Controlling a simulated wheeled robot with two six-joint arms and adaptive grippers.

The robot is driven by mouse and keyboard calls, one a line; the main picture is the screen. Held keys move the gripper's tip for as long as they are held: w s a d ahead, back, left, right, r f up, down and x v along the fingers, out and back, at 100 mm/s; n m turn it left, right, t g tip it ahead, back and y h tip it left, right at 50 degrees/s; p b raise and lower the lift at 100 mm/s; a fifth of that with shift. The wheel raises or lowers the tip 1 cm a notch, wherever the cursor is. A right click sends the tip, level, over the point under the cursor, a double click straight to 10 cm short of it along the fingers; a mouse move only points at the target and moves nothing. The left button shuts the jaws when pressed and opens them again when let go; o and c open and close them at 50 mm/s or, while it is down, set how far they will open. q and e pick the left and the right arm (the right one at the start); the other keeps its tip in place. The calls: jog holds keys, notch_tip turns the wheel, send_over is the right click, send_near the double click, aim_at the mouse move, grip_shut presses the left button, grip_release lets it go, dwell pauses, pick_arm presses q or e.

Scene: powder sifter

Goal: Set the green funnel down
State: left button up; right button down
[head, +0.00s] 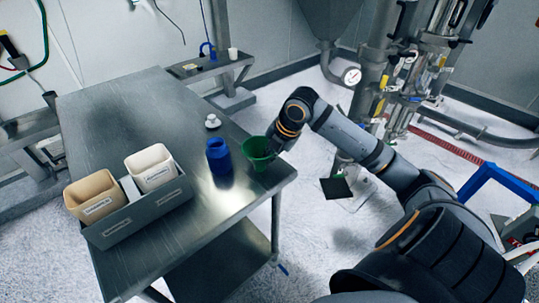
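The green funnel (257,153) is upright at the right end of the metal table (110,110), wide mouth up. My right gripper (273,147) is at the funnel's right rim and looks shut on it; the fingertips are small and partly hidden. I cannot tell whether the funnel's lower end touches the tabletop or hangs just above it. My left gripper is not in view.
A blue bottle (218,157) stands close left of the funnel, with a small white piece (212,121) behind it. A grey tray (141,217) holds a beige bin (93,196) and a white bin (152,167). The table's back left is clear.

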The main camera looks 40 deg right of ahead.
jog(key=c, duration=1.5)
grip_release()
jog(key=shift+f, duration=0.1)
jog(key=shift+s+d+r, duration=0.1)
jog(key=shift+d+r, duration=0.05)
jog(key=shift+r, duration=0.45)
jog(key=b+v, duration=0.6)
jog(key=v, duration=0.5)
